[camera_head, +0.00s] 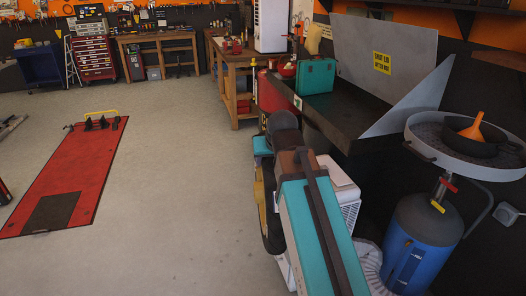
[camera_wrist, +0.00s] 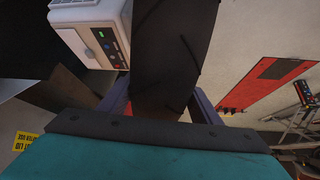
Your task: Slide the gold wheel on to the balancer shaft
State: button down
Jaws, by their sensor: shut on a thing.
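The gold wheel shows in the head view as a strip of gold rim (camera_head: 259,194) and dark tyre (camera_head: 272,232), partly behind my teal arm. In the wrist view its black tyre (camera_wrist: 175,45) stands edge-on, filling the upper middle. My gripper (camera_wrist: 157,102) is shut on the tyre, with purple-grey fingers either side. A pale machine with a control panel and green display (camera_wrist: 95,42) is left of the tyre; it may be the balancer. A white vented body (camera_head: 346,200) shows behind my arm in the head view. I cannot make out the balancer shaft.
A dark sink-like bench (camera_head: 345,122) with a raised lid and teal box (camera_head: 315,76) stands beyond my arm. A blue drain tank (camera_head: 420,245) with a round tray stands at the right. A red lift (camera_head: 80,165) lies left; the floor between is clear.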

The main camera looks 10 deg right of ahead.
jog(key=shift+n+y, duration=0.4)
jog(key=shift+n, duration=0.2)
jog(key=shift+s+d+f, duration=0.3)
jog(key=shift+d+f, duration=0.5)
jog(key=shift+f, duration=0.05)
jog(key=shift+s+d+f, duration=0.3)
jog(key=shift+d+f, duration=0.45)
jog(key=shift+f, duration=0.05)
